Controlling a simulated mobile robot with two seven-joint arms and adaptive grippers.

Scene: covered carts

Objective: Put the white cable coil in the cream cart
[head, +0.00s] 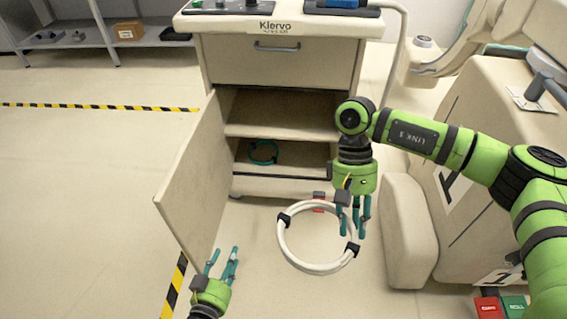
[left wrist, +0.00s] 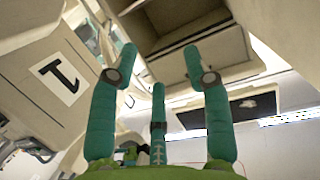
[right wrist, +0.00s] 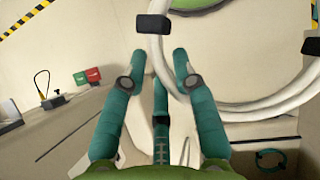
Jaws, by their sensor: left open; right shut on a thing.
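The white cable coil (head: 284,247) is a large ring with black ties. It hangs from my right gripper (head: 358,225), in front of the cream cart (head: 235,72), and also shows between the fingers in the right wrist view (right wrist: 262,108). The cart's door (head: 192,182) stands open to the left, exposing an upper shelf (head: 275,122) and a lower compartment. My left gripper (head: 222,264) is open and empty, low near the door's bottom edge. Its spread fingers show in the left wrist view (left wrist: 157,70), with the cart's inside beyond.
A teal coil (head: 263,152) lies in the lower compartment. A bulky cream machine (head: 500,110) stands close on the right. Red and green blocks (head: 500,305) sit at lower right. Floor to the left is free, with striped tape (head: 100,106). A shelf rack (head: 90,35) stands at the back left.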

